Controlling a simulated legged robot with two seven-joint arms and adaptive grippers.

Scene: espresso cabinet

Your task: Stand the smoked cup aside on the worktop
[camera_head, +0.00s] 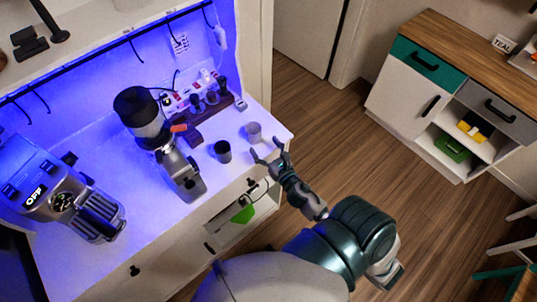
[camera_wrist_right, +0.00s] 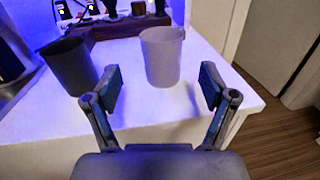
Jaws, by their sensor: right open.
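Two cups stand upright on the white worktop (camera_head: 237,178): a pale grey, slightly see-through cup (camera_head: 254,132) near the right end and a dark grey cup (camera_head: 222,152) to its left. I cannot tell for sure which is the smoked cup. My right gripper (camera_head: 267,151) is open and empty at the worktop's front right edge, close to the pale cup. In the right wrist view the pale cup (camera_wrist_right: 162,58) stands ahead, between the line of the open fingers (camera_wrist_right: 160,90) and apart from them. The dark cup (camera_wrist_right: 70,66) stands left of the left finger. My left gripper is not in view.
A coffee grinder (camera_head: 144,118) and an espresso machine (camera_head: 60,196) stand left of the cups. A dark rack with tools (camera_head: 190,115) is behind them. Bare worktop lies along the front edge and right of the pale cup. A partly open drawer (camera_head: 240,206) is below.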

